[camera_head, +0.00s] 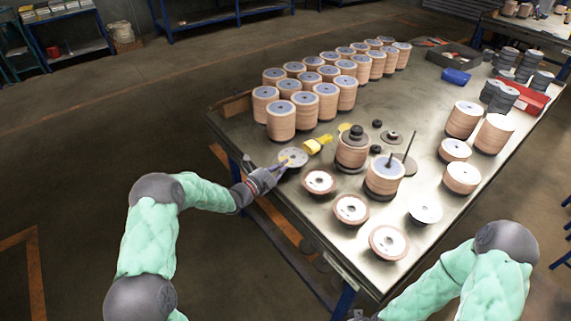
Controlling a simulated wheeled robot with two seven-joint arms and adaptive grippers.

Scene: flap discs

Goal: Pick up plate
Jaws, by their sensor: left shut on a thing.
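A round grey plate (295,155) is at the near left edge of the metal table. My left gripper (280,166) reaches in from the left and is shut on the plate's near left rim. The plate looks level and at about table height; I cannot tell whether it still touches the table. My right arm comes in at the lower right, and its gripper is cut off by the bottom edge of the picture.
A yellow tool (313,146) lies just right of the plate. Loose flap discs (319,182) and a stack with a spindle (384,176) stand nearby. Tall stacks of discs (281,121) fill the table's far left. A red bin (527,98) is at right.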

